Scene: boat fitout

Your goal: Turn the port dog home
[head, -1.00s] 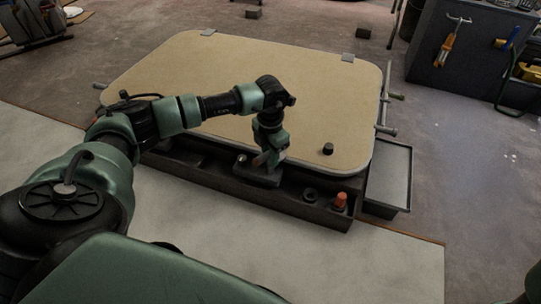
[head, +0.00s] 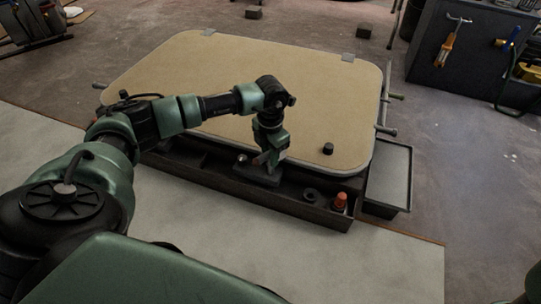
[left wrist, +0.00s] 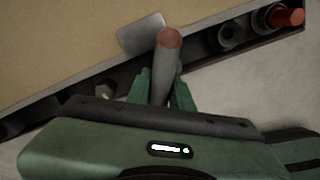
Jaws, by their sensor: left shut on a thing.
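The port dog appears as a grey lever (left wrist: 166,65) with a reddish-brown round end in the left wrist view. My left gripper (left wrist: 161,86) is shut on it, with a green finger on either side. In the head view my left gripper (head: 266,160) points down at the near edge of the beige hatch lid (head: 245,90), and it hides most of the dog. A grey plate (left wrist: 142,33) shows behind the lever on the lid's edge. The dog's base is hidden.
A dark trough (head: 225,182) runs along the lid's near side. It holds an orange-red piece (head: 340,201) and a black ring (head: 311,194). A black knob (head: 328,148) stands on the lid. A grey tray (head: 388,175) is at the right.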

